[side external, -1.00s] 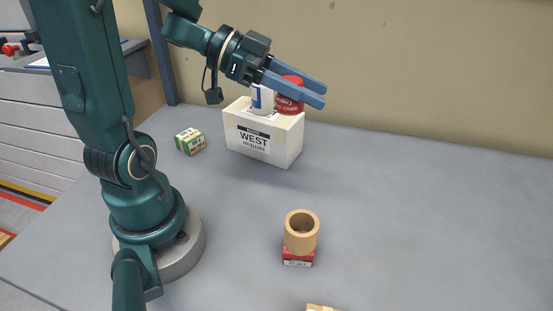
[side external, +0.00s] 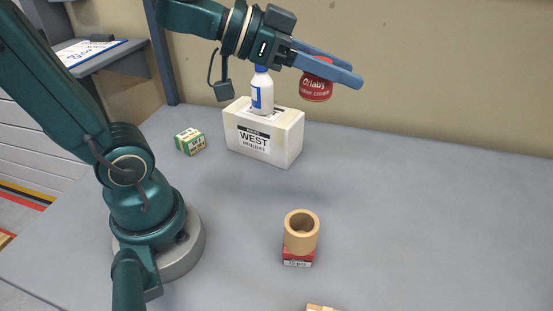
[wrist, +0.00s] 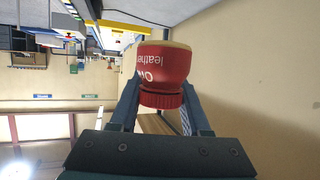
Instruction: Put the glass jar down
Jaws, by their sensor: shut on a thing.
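The jar (side external: 316,90) is red with white lettering, and I cannot tell from its look whether it is glass. My gripper (side external: 350,75) is shut on it, with a finger on either side. The jar hangs in the air beneath the fingers, above and right of the white box (side external: 285,140) marked WEST, apart from it. In the wrist view the jar (wrist: 165,66) sits between the two fingers (wrist: 161,92), its ribbed lid toward my wrist. Its upper part is hidden by the fingers in the side view.
A white bottle with a blue label (side external: 262,95) stands on the WEST box. A small green and yellow box (side external: 190,141) lies to its left. A tan ring-shaped cup (side external: 301,230) sits on a red box (side external: 298,258) nearer the front. The grey table (side external: 430,215) is clear on the right.

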